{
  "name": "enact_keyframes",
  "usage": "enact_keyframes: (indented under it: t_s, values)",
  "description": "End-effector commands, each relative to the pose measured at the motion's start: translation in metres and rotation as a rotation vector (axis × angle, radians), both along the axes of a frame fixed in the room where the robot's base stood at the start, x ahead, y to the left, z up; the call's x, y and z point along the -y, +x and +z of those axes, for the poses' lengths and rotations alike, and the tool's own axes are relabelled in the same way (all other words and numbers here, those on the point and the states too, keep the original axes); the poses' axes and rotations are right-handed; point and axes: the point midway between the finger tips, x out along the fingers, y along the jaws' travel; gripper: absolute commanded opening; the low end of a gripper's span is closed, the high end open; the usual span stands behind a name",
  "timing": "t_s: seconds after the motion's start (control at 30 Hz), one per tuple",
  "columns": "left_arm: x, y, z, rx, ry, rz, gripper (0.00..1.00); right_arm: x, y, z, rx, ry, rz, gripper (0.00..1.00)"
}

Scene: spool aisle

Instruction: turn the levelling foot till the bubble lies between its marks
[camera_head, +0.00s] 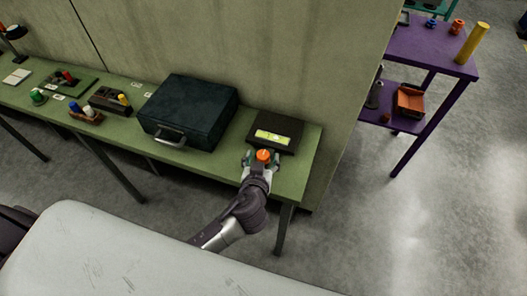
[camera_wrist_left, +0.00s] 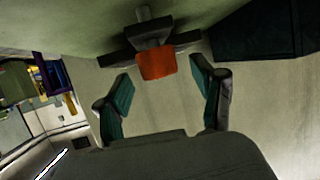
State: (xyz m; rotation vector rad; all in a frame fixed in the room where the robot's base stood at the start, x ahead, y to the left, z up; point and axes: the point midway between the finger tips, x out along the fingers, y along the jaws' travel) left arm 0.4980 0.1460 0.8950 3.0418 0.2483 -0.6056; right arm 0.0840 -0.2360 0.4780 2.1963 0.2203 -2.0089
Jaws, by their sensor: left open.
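The levelling device is a dark box (camera_head: 275,127) near the right end of the green bench, with a yellow-green bubble vial (camera_head: 272,137) on its top. The bubble's place between the marks is too small to tell. The levelling foot has an orange knob (camera_head: 263,155) at the box's front; in the left wrist view the knob (camera_wrist_left: 157,64) hangs from a dark mount. My left gripper (camera_head: 262,160) is at the knob in the head view. In the wrist view its two green-padded fingers (camera_wrist_left: 163,98) stand apart, one to each side of the knob, with gaps between. My right gripper is not in view.
A dark case (camera_head: 188,110) stands on the green bench (camera_head: 306,160) just left of the box. Farther left are small trays and coloured pieces. A purple shelf (camera_head: 432,50) stands at the right beyond the wall. Floor is clear at the right.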

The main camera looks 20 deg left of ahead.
Motion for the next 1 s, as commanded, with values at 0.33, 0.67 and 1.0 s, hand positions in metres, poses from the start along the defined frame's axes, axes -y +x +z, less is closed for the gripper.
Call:
enact_keyframes:
  t_s: [0.33, 0.67, 1.0]
  values:
    - [-0.003, 0.019, -0.009, -0.001, -0.002, -0.001, 0.68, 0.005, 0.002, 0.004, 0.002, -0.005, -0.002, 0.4]
    - [-0.003, 0.019, -0.009, -0.001, -0.001, -0.001, 0.43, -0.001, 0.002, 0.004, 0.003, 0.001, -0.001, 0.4]
    - [-0.003, 0.019, -0.009, -0.001, -0.001, -0.004, 0.07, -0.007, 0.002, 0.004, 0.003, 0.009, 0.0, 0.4]
